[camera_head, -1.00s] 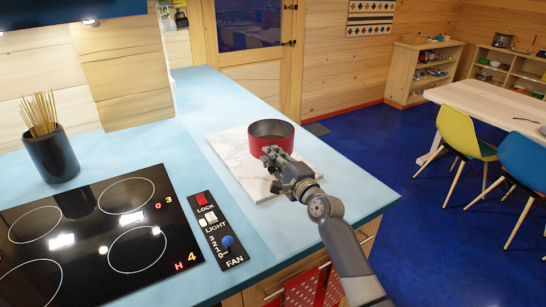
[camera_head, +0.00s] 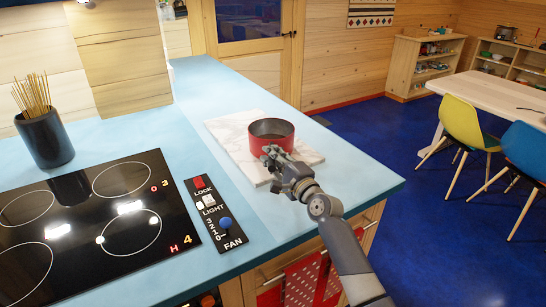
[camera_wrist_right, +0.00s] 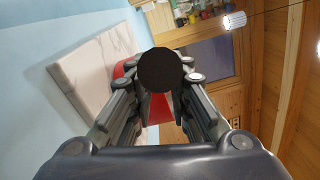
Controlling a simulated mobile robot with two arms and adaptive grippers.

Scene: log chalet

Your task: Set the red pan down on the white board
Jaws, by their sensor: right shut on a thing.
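The red pan (camera_head: 271,135), round with a dark inside, is upright over the right part of the white board (camera_head: 232,129). Whether its base touches the board I cannot tell. My right gripper (camera_head: 274,158) is on the near side of the pan, shut on its handle. In the right wrist view the handle's round black end (camera_wrist_right: 161,70) lies between the fingers (camera_wrist_right: 160,92), with some red pan wall (camera_wrist_right: 119,71) behind it. The white marbled board (camera_wrist_right: 90,70) lies at the left there. My left gripper is not in view.
The board lies on a light-blue counter (camera_head: 205,88) with free room beyond it. A black cooktop (camera_head: 85,220) and a fan switch panel (camera_head: 215,212) are at the left. A cup of sticks (camera_head: 45,138) stands behind. The counter's right edge is close to the board.

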